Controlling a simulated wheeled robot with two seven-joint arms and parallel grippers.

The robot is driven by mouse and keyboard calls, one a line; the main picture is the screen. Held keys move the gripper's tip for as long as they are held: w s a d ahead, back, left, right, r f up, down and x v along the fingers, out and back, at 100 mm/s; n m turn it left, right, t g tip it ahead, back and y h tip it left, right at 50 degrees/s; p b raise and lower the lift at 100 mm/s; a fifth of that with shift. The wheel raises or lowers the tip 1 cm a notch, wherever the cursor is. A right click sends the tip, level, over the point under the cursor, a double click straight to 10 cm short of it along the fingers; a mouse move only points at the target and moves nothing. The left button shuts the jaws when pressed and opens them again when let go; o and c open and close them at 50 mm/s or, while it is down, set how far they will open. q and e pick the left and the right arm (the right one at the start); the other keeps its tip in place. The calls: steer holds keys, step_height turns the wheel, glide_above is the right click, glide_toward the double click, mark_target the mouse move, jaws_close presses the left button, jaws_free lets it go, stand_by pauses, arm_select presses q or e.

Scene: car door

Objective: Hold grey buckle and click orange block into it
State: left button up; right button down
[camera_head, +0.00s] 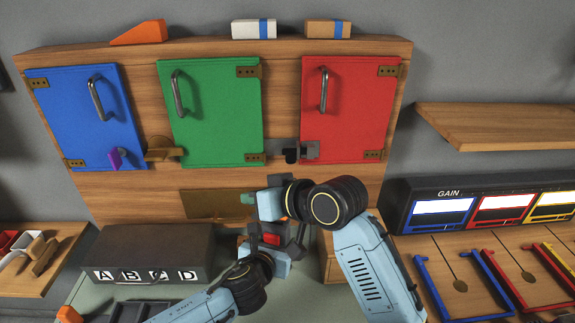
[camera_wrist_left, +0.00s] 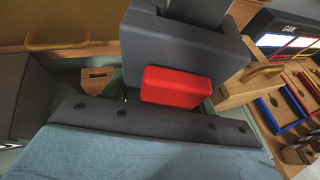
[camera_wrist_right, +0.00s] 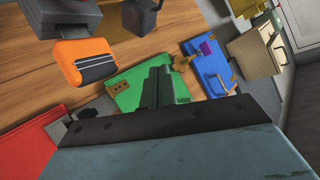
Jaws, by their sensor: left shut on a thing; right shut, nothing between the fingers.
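The grey buckle with its red button (camera_head: 270,239) is in my left gripper (camera_head: 275,250), low in front of the cabinet. In the left wrist view, the buckle (camera_wrist_left: 178,48) shows as a grey box with the red button facing the camera. An orange block with dark stripes (camera_wrist_right: 85,62) shows at the upper left of the right wrist view, against a grey part. I cannot tell whether it is seated in the buckle. In the head view, only a sliver of orange shows beside my right gripper (camera_head: 248,199). Its fingers (camera_wrist_right: 165,88) are shut, empty and apart from the block.
The wooden cabinet has blue (camera_head: 85,115), green (camera_head: 212,120) and red (camera_head: 345,120) doors. A grey box marked A B C D (camera_head: 150,250) stands at the left. A GAIN panel (camera_head: 480,205) and coloured trays are at the right. An orange wedge (camera_head: 137,32) lies on the cabinet top.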

steer(key=w+d+r+n+g+h, duration=0.1)
steer(key=d+n+g+h, duration=0.1)
steer(key=n, duration=0.2)
steer(key=w+d+r+n+g+h, duration=0.1)
steer(key=d+r+n+g+h, duration=0.1)
steer(key=n, duration=0.3)
steer(key=w+d+r+n+g+h, duration=0.1)
steer(key=d+n+g+h, duration=0.1)
steer(key=n+g, duration=0.2)
steer(key=shift+w+d+r+n+h, duration=0.3)
steer(key=shift+r, duration=0.05)
steer(key=shift+x, duration=2.95)
arm_select(q)
steer(key=shift+d+r, duration=0.1)
steer(key=shift+r, duration=0.05)
arm_select(e)
steer(key=shift+s+f, duration=0.1)
steer(key=shift+f, duration=0.5)
